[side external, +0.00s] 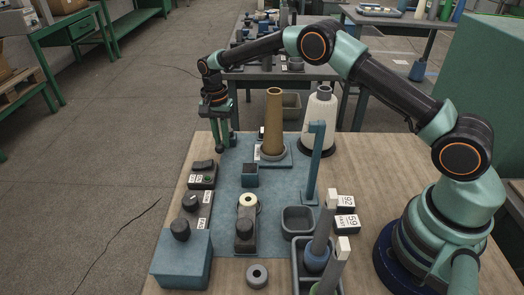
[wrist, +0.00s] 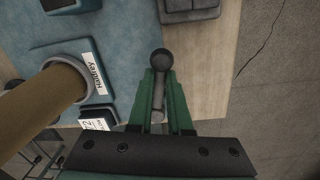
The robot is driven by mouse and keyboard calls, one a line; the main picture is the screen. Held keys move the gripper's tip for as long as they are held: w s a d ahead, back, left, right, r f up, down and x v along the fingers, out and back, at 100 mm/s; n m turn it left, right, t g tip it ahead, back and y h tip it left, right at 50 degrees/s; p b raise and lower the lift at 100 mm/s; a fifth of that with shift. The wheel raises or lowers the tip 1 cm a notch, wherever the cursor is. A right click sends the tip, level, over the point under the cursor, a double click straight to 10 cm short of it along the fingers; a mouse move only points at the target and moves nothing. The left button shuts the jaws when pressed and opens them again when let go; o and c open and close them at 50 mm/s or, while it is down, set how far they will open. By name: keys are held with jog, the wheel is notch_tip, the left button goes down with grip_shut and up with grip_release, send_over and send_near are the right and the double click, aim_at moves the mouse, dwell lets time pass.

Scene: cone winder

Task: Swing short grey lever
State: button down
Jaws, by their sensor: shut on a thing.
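The short grey lever shows in the wrist view as a dark ball knob (wrist: 162,60) with a grey shaft running back between my fingers. In the side external view the knob (side external: 221,150) shows at my fingertips, by the back left of the table. My gripper (side external: 219,142) points down there. It also shows in the wrist view (wrist: 160,78), its two green fingers shut on the lever's shaft just behind the knob.
A brown cone (side external: 273,122) stands right of my gripper, with a white thread cone (side external: 320,118) beyond it. A dark switch box (side external: 202,176) lies in front on the left. A blue post (side external: 315,165) stands further right.

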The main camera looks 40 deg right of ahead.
jog(key=m, duration=0.1)
jog(key=w+m, duration=0.1)
jog(key=a+m, duration=0.1)
jog(key=shift+w+a+f+m, duration=0.1)
jog(key=shift+w+f+m, duration=0.1)
jog(key=shift+f+m, duration=0.1)
jog(key=shift+w+r+m, duration=0.1)
jog(key=shift+w+m, duration=0.55)
jog(key=shift+m, duration=0.65)
jog(key=shift+w, duration=0.1)
jog(key=c, duration=0.9)
grip_release()
jog(key=shift+a, duration=0.1)
jog(key=shift+o, duration=0.3)
jog(key=shift+r, duration=0.1)
jog(key=shift+d+r, duration=0.1)
jog(key=shift+d, duration=0.1)
